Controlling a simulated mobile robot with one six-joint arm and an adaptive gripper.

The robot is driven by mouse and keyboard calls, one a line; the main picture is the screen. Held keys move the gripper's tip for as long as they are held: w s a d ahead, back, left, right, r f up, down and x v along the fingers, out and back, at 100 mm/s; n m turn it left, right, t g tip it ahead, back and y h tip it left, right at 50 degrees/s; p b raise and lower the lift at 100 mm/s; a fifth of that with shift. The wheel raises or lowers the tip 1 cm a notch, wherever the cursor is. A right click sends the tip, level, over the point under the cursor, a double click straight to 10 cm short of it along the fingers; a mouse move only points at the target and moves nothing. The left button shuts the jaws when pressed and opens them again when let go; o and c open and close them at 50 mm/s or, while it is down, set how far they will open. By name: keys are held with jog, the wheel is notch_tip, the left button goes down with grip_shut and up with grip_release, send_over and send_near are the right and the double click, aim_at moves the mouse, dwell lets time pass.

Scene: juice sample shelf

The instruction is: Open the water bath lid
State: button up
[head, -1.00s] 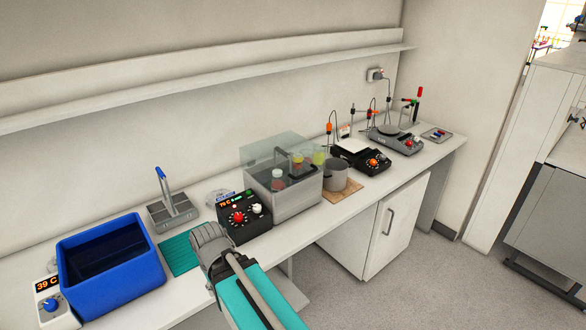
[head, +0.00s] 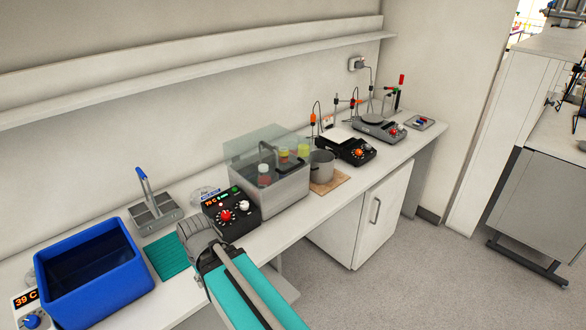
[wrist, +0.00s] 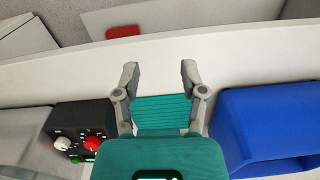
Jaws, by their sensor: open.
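The water bath is a grey steel box (head: 285,195) mid-bench in the head view, with a black control unit (head: 231,212) on its left. Its clear lid (head: 245,143) shows as a transparent sheet over and behind the box. I cannot tell its exact angle. A dark bar, perhaps its handle, and several coloured-topped jars show there. My gripper (head: 193,230) is front-left of the control unit, apart from the lid. In the wrist view my gripper (wrist: 160,75) is open and empty, above the bench by the teal mat (wrist: 160,113). The control unit (wrist: 82,130) also shows there.
A blue tub (head: 92,275) stands at the left, with a grey rack (head: 155,215) behind the teal mat. A metal pot (head: 321,163) on a wooden board stands close right of the bath. Stirrers and a scale stand farther right. A shelf (head: 200,78) runs along the wall above.

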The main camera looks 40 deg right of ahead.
jog(key=w+d+r+m+t+y+b, duration=0.1)
jog(key=w+d+m+t+y, duration=0.4)
jog(key=d, duration=0.6)
jog(key=m+t+h+b, duration=0.2)
jog(key=m+t+h, duration=0.2)
jog(key=m+t, duration=0.75)
send_near(295, 167)
jog(key=s+r, duration=0.1)
jog(key=s, duration=0.2)
jog(key=shift+d+m+g, duration=0.35)
jog(key=shift+d+g, duration=0.1)
jog(key=shift+w, duration=0.1)
jog(key=b+x, duration=0.2)
jog(key=x, duration=1.1)
jog(key=shift+w+f+b, duration=0.1)
jog(key=shift+w+b, duration=0.2)
jog(key=shift+b, duration=0.05)
